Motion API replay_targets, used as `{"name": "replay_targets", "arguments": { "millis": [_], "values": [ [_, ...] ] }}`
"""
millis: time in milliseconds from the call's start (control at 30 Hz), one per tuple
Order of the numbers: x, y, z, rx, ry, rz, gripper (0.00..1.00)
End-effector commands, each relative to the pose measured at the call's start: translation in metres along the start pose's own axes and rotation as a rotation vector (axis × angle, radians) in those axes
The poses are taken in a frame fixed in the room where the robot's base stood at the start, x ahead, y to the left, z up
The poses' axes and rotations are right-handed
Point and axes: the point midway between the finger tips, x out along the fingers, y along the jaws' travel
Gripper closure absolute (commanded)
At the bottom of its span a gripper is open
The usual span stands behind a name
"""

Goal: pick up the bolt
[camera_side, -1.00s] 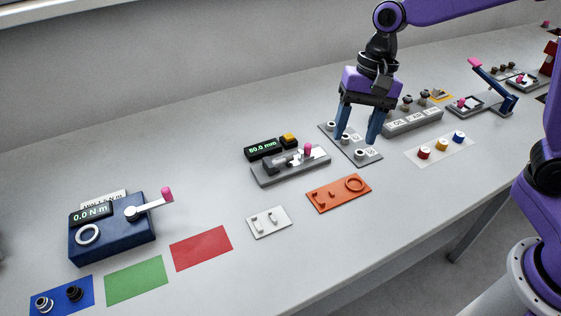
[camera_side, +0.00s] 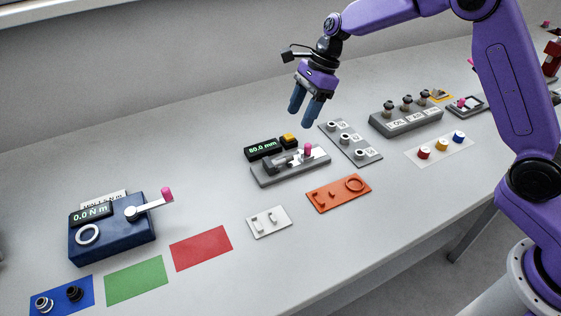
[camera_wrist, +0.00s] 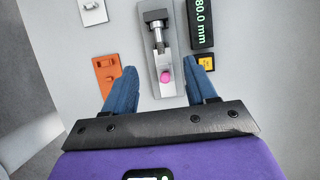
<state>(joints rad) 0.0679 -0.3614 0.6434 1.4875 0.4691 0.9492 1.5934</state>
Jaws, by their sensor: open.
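A silver, bolt-like part (camera_side: 283,161) lies in the grey gauge fixture (camera_side: 262,180) with a pink knob (camera_side: 308,149). In the wrist view this part (camera_wrist: 158,38) lies lengthwise above the pink knob (camera_wrist: 165,75). I cannot tell for certain that it is the bolt. My gripper (camera_side: 300,117) is open and empty, pointing down in the air above the fixture. In the wrist view its blue fingers (camera_wrist: 162,72) spread to either side of the fixture's pink-knob end.
A display reading 80.0 mm (camera_side: 263,149) and a yellow button (camera_side: 289,138) stand behind the fixture. An orange plate (camera_side: 325,200), a white plate (camera_side: 258,227) and a grey plate with rings (camera_side: 369,161) lie nearby. A blue torque device (camera_side: 115,240) stands left.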

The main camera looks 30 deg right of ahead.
Motion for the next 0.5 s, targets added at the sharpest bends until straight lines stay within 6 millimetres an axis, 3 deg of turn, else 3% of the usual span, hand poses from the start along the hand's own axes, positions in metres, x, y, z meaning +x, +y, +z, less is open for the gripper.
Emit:
{"name": "replay_targets", "arguments": {
  "millis": [300,500],
  "values": [
    [0.060,0.002,0.000,-0.001,0.001,0.004,0.43],
    [0.078,0.001,0.000,-0.002,0.001,0.000,0.43]
  ]
}}
